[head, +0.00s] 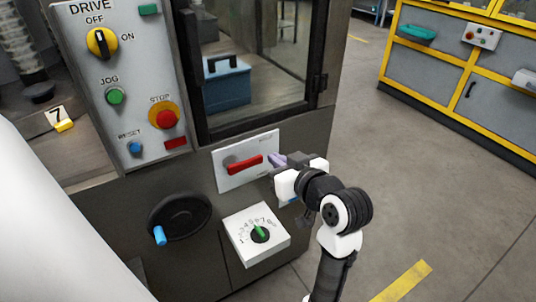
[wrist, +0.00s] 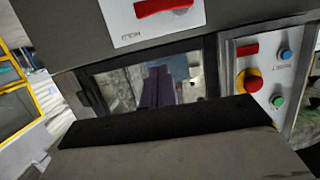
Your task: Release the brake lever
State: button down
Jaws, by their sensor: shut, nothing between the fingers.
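The brake lever is most likely the red handle (head: 245,164) on a white plate (head: 232,182) on the machine's front, below the window. It lies nearly level, its right end tilted slightly up. My gripper (head: 277,160) is shut and empty at the plate's right edge, just right of the handle; I cannot tell whether it touches the plate. In the wrist view the scene is upside down: the red handle (wrist: 163,7) and white plate (wrist: 135,30) are cut off at the top, and my shut gripper fingers (wrist: 159,78) show at the middle.
The drive panel (head: 124,80) with knob and buttons stands at left. Below are a black handwheel (head: 180,218) with blue grip and a white dial box (head: 245,245). A framed window (head: 262,105) is above the plate. Open floor (head: 420,190) lies right; yellow-edged cabinets (head: 455,75) stand beyond.

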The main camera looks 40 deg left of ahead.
jog(key=shift+a, duration=0.1)
jog(key=p, duration=0.3)
send_over(243, 162)
jog(key=w+d, duration=0.2)
jog(key=d, duration=0.1)
notch_tip(243, 162, down, 2)
notch_tip(243, 162, down, 4)
jog(key=shift+s+d+f, duration=0.1)
jog(key=shift+d+f, duration=0.05)
jog(key=shift+f, duration=0.05)
